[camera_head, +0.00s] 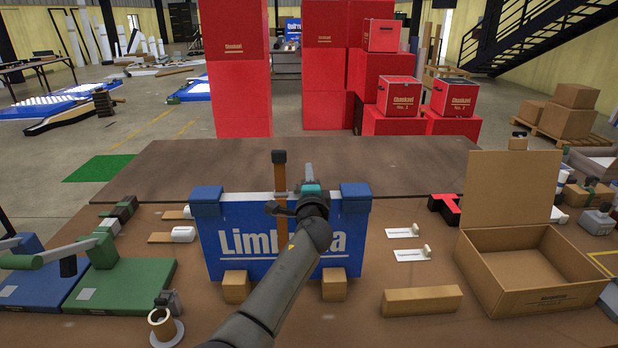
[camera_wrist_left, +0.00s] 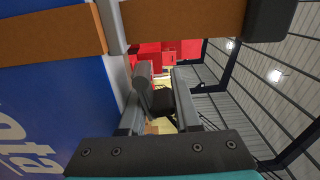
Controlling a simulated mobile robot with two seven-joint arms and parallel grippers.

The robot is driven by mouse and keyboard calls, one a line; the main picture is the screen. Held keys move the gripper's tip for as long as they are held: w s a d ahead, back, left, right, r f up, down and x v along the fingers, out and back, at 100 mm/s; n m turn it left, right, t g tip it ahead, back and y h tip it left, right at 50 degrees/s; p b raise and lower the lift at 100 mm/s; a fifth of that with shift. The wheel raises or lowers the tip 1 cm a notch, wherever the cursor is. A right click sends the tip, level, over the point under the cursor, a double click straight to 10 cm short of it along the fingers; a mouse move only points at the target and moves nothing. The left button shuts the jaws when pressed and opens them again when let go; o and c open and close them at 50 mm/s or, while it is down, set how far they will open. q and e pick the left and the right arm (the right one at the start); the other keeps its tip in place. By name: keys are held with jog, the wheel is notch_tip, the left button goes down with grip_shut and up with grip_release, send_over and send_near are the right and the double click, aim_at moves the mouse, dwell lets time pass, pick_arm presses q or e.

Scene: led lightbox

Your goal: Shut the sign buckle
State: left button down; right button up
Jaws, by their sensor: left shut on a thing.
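The blue sign (camera_head: 232,243) stands upright on the table, with white lettering and a pale top edge. A brown strap (camera_head: 282,238) runs down its face and rises above its top edge to a dark end; it crosses the top of the left wrist view (camera_wrist_left: 185,20). My left gripper (camera_head: 298,195) is at the sign's top edge, beside the strap. In the left wrist view its two fingers (camera_wrist_left: 163,85) are shut on a dark piece, seemingly the buckle (camera_wrist_left: 160,102). My arm hides part of the sign and most of the buckle. My right gripper is out of view.
Two wooden blocks (camera_head: 236,287) stand at the sign's foot. Green and blue cases (camera_head: 120,287) are at left. The table behind the sign is clear.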

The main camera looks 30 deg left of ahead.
pick_arm(q)
jog(key=shift+s+f, duration=0.1)
jog(key=shift+f, duration=0.4)
jog(key=c, duration=1)
grip_release()
jog(key=shift+o, duration=1.4)
jog(key=shift+d+r, duration=0.1)
jog(key=shift+r, duration=0.05)
jog(key=p+v, duration=0.1)
jog(key=v, duration=0.1)
jog(key=shift+s+d+p, duration=0.2)
jog(key=shift+s+p, duration=0.1)
jog(key=shift+s, duration=0.05)
jog(key=p+v, duration=0.2)
jog(key=v, duration=1.2)
jog(key=shift+s+r+p, duration=0.3)
jog(key=shift+r+p, duration=0.05)
